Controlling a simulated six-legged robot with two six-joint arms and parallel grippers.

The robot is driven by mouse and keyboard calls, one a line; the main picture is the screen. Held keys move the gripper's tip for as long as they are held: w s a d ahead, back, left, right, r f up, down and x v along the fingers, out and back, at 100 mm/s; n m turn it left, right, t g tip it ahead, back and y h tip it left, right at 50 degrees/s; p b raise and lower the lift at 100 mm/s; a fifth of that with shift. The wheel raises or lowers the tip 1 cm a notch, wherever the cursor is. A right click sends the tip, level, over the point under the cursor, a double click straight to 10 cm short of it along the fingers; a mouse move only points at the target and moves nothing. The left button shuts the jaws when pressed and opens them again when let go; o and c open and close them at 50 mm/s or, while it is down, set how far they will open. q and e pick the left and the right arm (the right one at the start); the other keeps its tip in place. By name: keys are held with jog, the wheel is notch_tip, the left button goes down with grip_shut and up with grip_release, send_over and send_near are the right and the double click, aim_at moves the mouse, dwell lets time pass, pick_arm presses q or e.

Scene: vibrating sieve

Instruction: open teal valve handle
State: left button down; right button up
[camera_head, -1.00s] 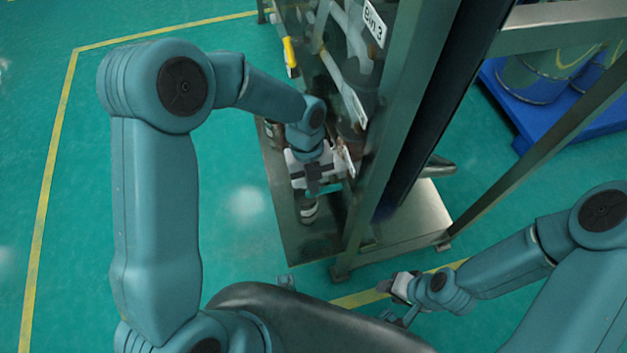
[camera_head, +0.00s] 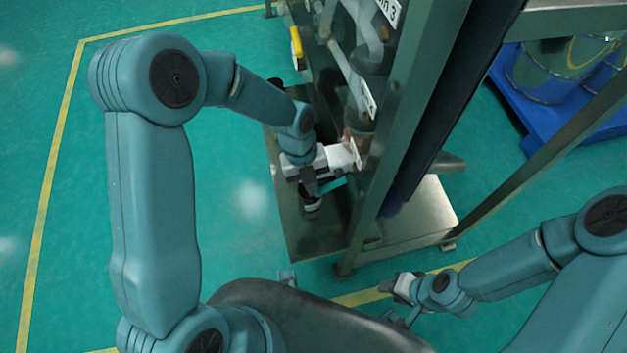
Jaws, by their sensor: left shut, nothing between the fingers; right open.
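My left gripper (camera_head: 352,158) reaches in low at the left side of the metal frame, its pale fingers pointing right towards the pipework. It is shut and holds nothing. A small light-teal strip (camera_head: 334,187) shows just below it; it may be the teal valve handle, but the gripper and wrist hide much of this spot. I cannot tell whether the gripper touches it or how far the handle is turned. My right gripper (camera_head: 396,300) is open and empty, low over the floor at the lower right, away from the frame.
Upright metal posts (camera_head: 408,110) stand close to the right of my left gripper. A yellow handle (camera_head: 296,42) and grey pipes (camera_head: 343,65) sit further back. A blue pallet (camera_head: 570,128) with drums is at the upper right. Green floor on the left is clear.

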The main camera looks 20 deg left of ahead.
pick_arm(q)
jog(key=shift+f+b, duration=0.45)
jog(key=shift+f, duration=0.7)
pick_arm(e)
jog(key=shift+f, duration=0.6)
pick_arm(q)
jog(key=shift+d+f, duration=0.1)
jog(key=shift+f, duration=0.05)
